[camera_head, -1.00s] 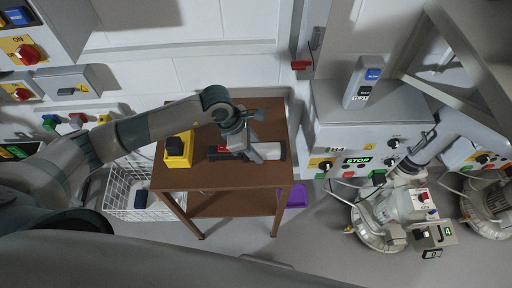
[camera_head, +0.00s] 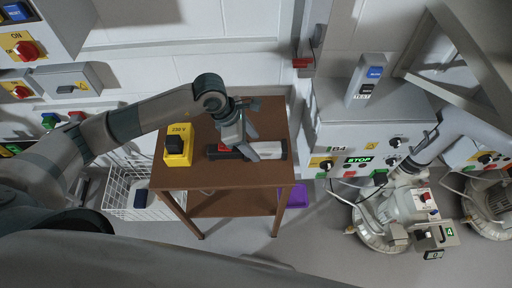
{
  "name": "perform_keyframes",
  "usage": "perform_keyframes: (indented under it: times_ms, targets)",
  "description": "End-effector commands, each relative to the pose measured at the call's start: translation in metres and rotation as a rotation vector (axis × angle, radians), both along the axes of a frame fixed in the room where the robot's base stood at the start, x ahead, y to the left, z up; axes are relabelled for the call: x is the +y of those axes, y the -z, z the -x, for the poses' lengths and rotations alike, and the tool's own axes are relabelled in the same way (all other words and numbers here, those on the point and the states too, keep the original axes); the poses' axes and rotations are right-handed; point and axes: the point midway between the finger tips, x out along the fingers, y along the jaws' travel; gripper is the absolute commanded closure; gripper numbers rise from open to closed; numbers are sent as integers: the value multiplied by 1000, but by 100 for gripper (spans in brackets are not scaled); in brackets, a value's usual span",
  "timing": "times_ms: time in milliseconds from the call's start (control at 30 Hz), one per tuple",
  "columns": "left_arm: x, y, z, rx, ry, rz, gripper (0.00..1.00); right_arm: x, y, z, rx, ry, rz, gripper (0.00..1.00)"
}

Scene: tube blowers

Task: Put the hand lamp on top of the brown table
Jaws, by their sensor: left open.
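The hand lamp (camera_head: 272,149), a long white, black and red body, lies flat on the top of the brown table (camera_head: 225,177). I cannot tell whether the fingers touch the lamp. My right gripper is not in view.
A white wire basket (camera_head: 122,192) is left of the table. A purple object (camera_head: 297,196) lies on the floor at the right. A control cabinet (camera_head: 345,137) stands close to the right.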

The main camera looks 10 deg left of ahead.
Motion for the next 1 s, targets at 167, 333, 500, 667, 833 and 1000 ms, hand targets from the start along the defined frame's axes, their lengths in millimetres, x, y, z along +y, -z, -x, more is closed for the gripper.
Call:
perform_keyframes:
  times_ms: [167, 333, 500, 667, 833, 1000]
  targets:
    - [13, -29, 2, -6, 1, 0, 47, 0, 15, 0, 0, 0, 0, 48]
    - [24, -57, 6, -6, 1, 0, 47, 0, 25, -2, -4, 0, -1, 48]
    - [30, -74, 8, -2, 0, 0, 47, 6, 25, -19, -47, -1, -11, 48]
    - [33, -81, 9, -1, 1, 0, 47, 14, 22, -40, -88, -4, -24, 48]
    - [33, -83, 10, 0, 0, 0, 47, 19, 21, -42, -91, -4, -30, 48]
    - [33, -82, 9, 0, 0, 0, 47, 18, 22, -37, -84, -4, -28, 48]
